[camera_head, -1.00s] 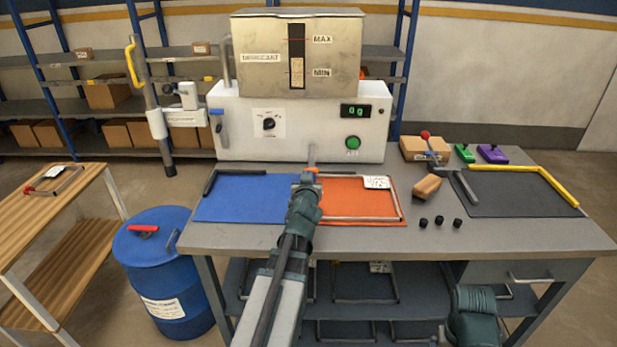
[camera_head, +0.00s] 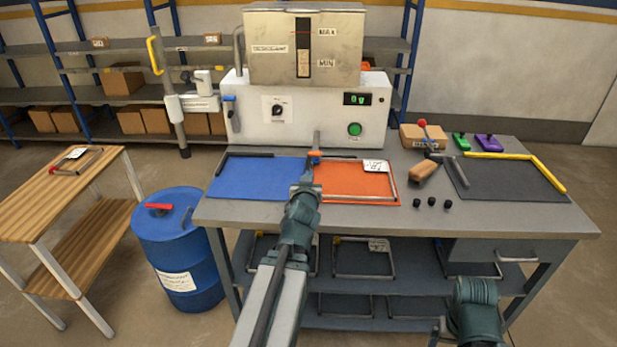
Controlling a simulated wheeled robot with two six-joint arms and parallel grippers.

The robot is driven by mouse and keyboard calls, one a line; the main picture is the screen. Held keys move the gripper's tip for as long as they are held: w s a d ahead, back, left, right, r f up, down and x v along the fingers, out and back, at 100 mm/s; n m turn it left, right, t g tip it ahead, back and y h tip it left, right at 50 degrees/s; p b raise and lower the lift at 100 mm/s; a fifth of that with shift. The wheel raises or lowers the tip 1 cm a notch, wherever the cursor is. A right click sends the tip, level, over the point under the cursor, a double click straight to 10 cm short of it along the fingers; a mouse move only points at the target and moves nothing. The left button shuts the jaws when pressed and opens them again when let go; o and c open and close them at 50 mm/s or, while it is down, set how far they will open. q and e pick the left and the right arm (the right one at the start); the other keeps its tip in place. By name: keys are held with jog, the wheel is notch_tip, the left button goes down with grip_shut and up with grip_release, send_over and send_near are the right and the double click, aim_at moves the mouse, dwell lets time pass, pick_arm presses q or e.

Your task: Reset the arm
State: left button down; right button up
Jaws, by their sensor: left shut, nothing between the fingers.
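My left arm comes in from the bottom and reaches over the front of the grey workbench (camera_head: 430,225). My left gripper (camera_head: 312,165) is over the border between the blue mat (camera_head: 252,180) and the orange mat (camera_head: 350,178). It is shut with nothing held. Part of the gripper and the mat edges behind it are hidden by the wrist. Of my right arm, only a dark green link shows at the bottom right; the right gripper is out of view.
A white machine (camera_head: 315,118) with a metal tank stands behind the mats. A black mat (camera_head: 510,180), a wooden-headed tool (camera_head: 424,172) and several black knobs (camera_head: 432,203) lie to the right. A blue barrel (camera_head: 180,250) and a wooden cart (camera_head: 60,195) stand left of the bench.

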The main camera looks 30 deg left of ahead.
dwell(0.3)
pick_arm(q)
jog(key=d+f+g+h+p, duration=0.1)
jog(key=d, duration=0.3)
jog(key=d+f+m+g+h+p, duration=0.1)
jog(key=d+p, duration=0.1)
jog(key=d, duration=0.2)
jog(key=d+f+m+g+h+p, duration=0.1)
jog(key=d, duration=0.3)
jog(key=shift+w+d+f+g, duration=0.1)
jog(key=shift+w+f+g, duration=0.05)
jog(key=shift+f+g, duration=0.25)
jog(key=s+d+f+m+g+h+p, duration=0.1)
jog(key=s+d+m+g+p, duration=0.2)
jog(key=s+d, duration=0.6)
jog(key=s+d+f+m+g+h+p, duration=0.1)
jog(key=s+d+g, duration=0.6)
jog(key=d, duration=0.9)
jog(key=s+m+h+p, duration=0.1)
jog(key=s+m+p, duration=0.1)
jog(key=m, duration=0.1)
jog(key=shift+s+d+f+m+h+p, duration=0.3)
jog(key=shift+s+d+f+m+p, duration=0.05)
jog(key=shift+f+m+p, duration=0.05)
